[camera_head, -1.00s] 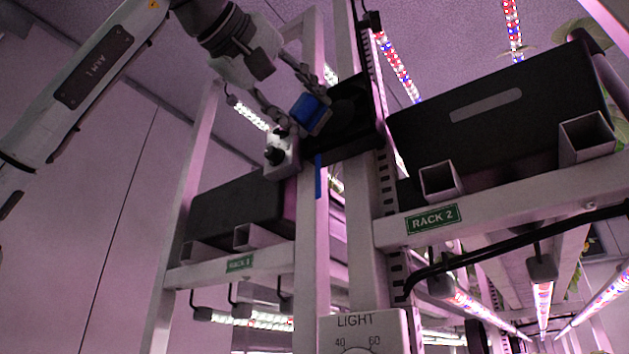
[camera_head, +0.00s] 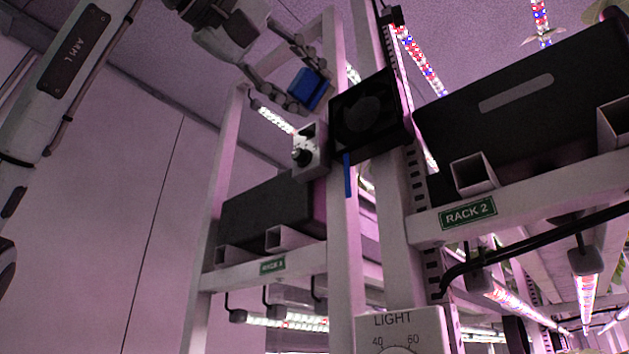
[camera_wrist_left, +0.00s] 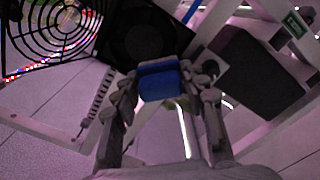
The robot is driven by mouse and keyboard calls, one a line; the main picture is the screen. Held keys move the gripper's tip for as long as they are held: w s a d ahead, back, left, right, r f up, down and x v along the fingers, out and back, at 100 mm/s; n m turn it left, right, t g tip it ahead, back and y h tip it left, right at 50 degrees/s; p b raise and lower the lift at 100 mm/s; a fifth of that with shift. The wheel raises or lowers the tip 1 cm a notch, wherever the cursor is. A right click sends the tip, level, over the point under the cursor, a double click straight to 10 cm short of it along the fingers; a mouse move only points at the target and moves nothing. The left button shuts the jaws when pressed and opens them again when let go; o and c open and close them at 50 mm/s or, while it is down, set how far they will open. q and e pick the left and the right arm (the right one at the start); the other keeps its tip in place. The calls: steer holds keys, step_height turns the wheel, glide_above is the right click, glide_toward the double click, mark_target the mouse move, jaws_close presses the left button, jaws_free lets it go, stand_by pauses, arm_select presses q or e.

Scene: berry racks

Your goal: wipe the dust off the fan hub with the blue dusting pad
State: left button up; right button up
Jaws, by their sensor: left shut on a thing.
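My left gripper (camera_head: 306,85) is shut on the blue dusting pad (camera_head: 309,91), holding it up and left of the black fan (camera_head: 402,128). In the head view a gap shows between pad and fan. The fan hub (camera_head: 361,113) is a dull grey-brown disc in the dark frame; I cannot tell how much dust is on it. In the left wrist view the pad (camera_wrist_left: 160,84) sits between both fingers, and the hub (camera_wrist_left: 144,42) shows just beyond its upper edge. My right gripper is in neither view.
A grey box with a black knob (camera_head: 307,153) is beside the fan, close below the pad. A blue strip (camera_head: 347,176) hangs under the fan. A round wire grille (camera_wrist_left: 58,28) is left of the fan in the wrist view. Rack posts and dark bins surround the fan.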

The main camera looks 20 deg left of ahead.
arm_select(q)
steer(key=shift+s, duration=0.1)
steer(key=shift+v, duration=1.45)
